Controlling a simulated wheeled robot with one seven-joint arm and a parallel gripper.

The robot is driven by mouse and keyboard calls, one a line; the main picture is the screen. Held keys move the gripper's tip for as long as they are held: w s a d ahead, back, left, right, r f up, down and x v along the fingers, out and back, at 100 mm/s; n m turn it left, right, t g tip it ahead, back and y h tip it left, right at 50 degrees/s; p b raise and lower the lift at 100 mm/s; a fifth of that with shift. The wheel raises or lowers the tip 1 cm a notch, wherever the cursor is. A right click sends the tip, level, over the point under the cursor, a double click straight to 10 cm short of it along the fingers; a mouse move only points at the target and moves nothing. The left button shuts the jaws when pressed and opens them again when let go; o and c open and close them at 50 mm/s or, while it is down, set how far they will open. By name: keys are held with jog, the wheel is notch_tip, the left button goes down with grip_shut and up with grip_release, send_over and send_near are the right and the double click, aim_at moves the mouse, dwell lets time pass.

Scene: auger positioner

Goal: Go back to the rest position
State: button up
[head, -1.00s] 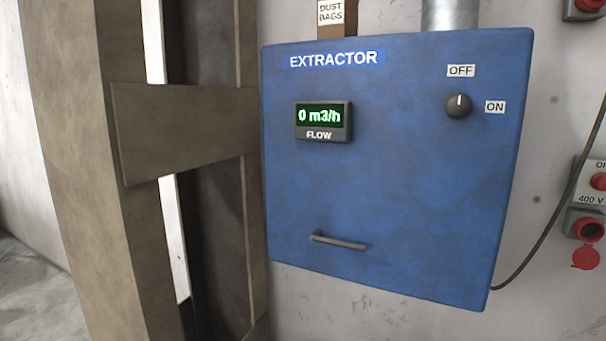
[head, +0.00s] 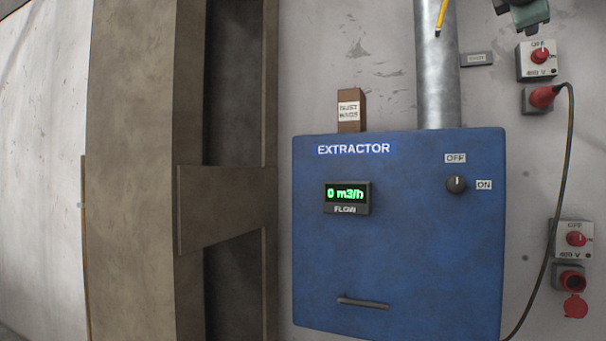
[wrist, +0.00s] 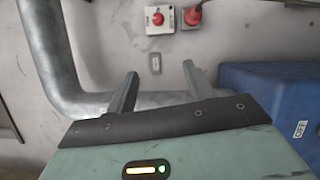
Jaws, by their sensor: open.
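The wrist view shows my gripper (wrist: 158,88), its two grey fingers apart with nothing between them. The wall and a bent metal duct lie behind the fingers, and the blue extractor box (wrist: 270,85) is to their right. In the head view the blue extractor box (head: 400,265) hangs on the wall. Its flow display (head: 347,196) reads 0 m3/h. Its dark knob (head: 456,184) has its mark pointing up toward OFF. A grey-green part cut off at the top edge of the head view may be my arm; I cannot tell. No fingers show clearly there.
A metal duct (head: 437,75) rises from the box, with a brown dust bags holder (head: 350,110) to its left. Red switches (head: 541,56) and sockets (head: 572,278) with a dark cable are on the right. A brown post (head: 132,190) stands at left.

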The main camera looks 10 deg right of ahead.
jog(key=w+a+f+n+y, duration=0.1)
jog(key=w+a+f+y, duration=0.25)
jog(key=a+f, duration=0.35)
jog(key=w+a+f+n+y, duration=0.1)
jog(key=w+a+f+y, duration=0.25)
jog(key=f, duration=0.55)
jog(key=s+a+f+g+y, duration=0.1)
jog(key=a+f+g+y, duration=0.15)
jog(key=a+f, duration=0.6)
jog(key=s+a+f+g+y, duration=0.1)
jog(key=a+f+y, duration=0.35)
jog(key=f, duration=0.75)
jog(key=s+a+f+g+p, duration=0.1)
jog(key=s+a+f+g, duration=0.1)
jog(key=s+a+f, duration=0.4)
jog(key=s+a+f+g, duration=0.1)
jog(key=s+a+f, duration=0.2)
jog(key=f, duration=0.5)
jog(key=s+f+m+g, duration=0.1)
jog(key=s+f+g, duration=0.1)
jog(key=s+f, duration=0.4)
jog(key=s+a+f+m+g+y, duration=0.1)
jog(key=s+f+m+g, duration=0.1)
jog(key=s+f, duration=0.4)
jog(key=s+g, duration=0.1)
jog(key=s, duration=0.4)
jog(key=shift+s+a+m+p, duration=0.2)
jog(key=shift+s+m+p, duration=0.1)
jog(key=shift+s+p, duration=0.1)
